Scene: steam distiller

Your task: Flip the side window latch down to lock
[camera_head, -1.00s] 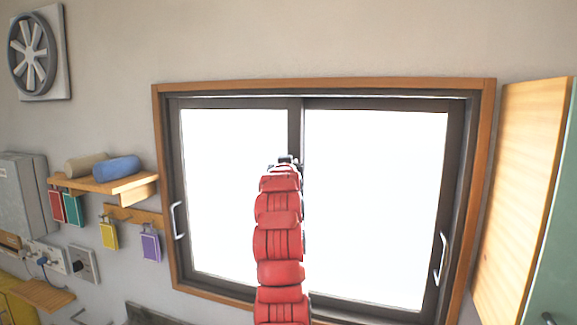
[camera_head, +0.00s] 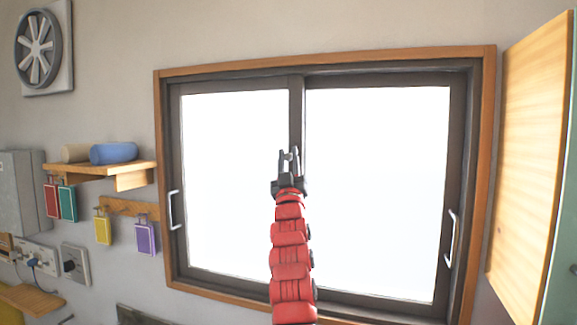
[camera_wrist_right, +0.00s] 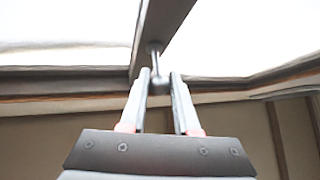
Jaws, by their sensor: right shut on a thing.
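The sliding side window (camera_head: 298,87) has a dark frame with two bright panes and a centre stile. A small metal latch (camera_wrist_right: 155,58) with a rounded end projects from the dark stile in the right wrist view. My right gripper (camera_head: 290,155) is in front of the stile in the head view, fingers pointing up. In the wrist view my right gripper (camera_wrist_right: 160,78) has its two fingers on either side of the latch's end, shut on it. In the head view the fingers mostly hide the latch. My left gripper is not in view.
Pull handles sit on the left (camera_head: 174,210) and right (camera_head: 452,238) window sides. An open wooden panel (camera_head: 530,165) stands at right. A shelf (camera_head: 100,172) with rolls and hanging coloured tags is on the left wall. The space before the panes is clear.

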